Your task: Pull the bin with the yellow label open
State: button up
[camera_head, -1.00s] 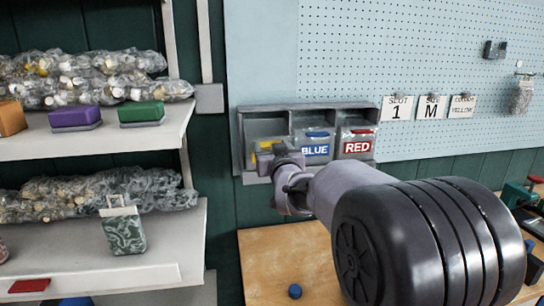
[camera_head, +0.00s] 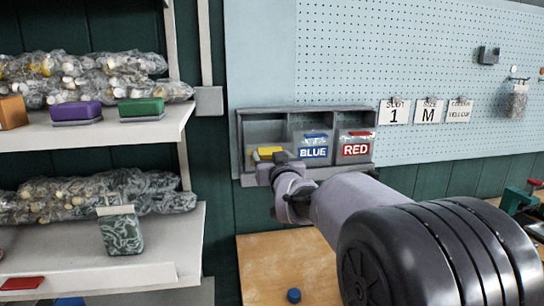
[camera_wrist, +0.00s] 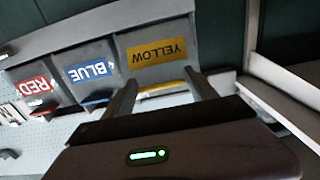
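The bin with the yellow label (camera_wrist: 156,58) sits in the left compartment of the grey wall rack in the head view. Its yellow front (camera_head: 268,153) is partly hidden there by my gripper (camera_head: 280,157). The wrist view is upside down and shows the YELLOW label clearly, with a yellow handle strip (camera_wrist: 162,88) along the bin's edge. My gripper (camera_wrist: 161,84) has its two fingers wide apart, one on either side of the handle strip in that view. I see no finger closed on it; whether a finger touches the bin cannot be told.
The blue bin (camera_head: 313,153) and red bin (camera_head: 356,150) sit beside it in the rack (camera_head: 241,130). Below is a wooden bench (camera_head: 270,265) with a blue cap (camera_head: 294,295). A shelf unit (camera_head: 150,275) stands close on the left. Cards and pegboard are on the right.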

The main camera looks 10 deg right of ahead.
jog(key=o, duration=0.3)
jog(key=shift+w+f, duration=0.15)
jog(key=shift+w, duration=0.15)
jog(key=s, duration=0.9)
jog(key=s+p, duration=0.1)
jog(key=s, duration=0.7)
jog(key=shift+s+r+p, duration=0.2)
jog(key=shift+s+p, duration=0.1)
jog(key=shift+s, duration=0.1)
jog(key=s+a+f+m+g, duration=0.1)
jog(key=s+f+g, duration=0.3)
jog(key=s, duration=0.5)
jog(key=s+a+f+m+g+y, duration=0.1)
jog(key=s+f+g, duration=0.3)
jog(key=s, duration=0.5)
jog(key=s+a+f+m+g+y, duration=0.1)
jog(key=s+f+g, duration=0.3)
jog(key=s+f, duration=0.4)
jog(key=shift+s+a+m, duration=0.3)
jog(key=shift+s+m, duration=0.05)
jog(key=shift+s, duration=0.2)
jog(key=shift+s+a+m, duration=0.3)
jog(key=shift+s+m, duration=0.05)
jog(key=shift+s, duration=0.2)
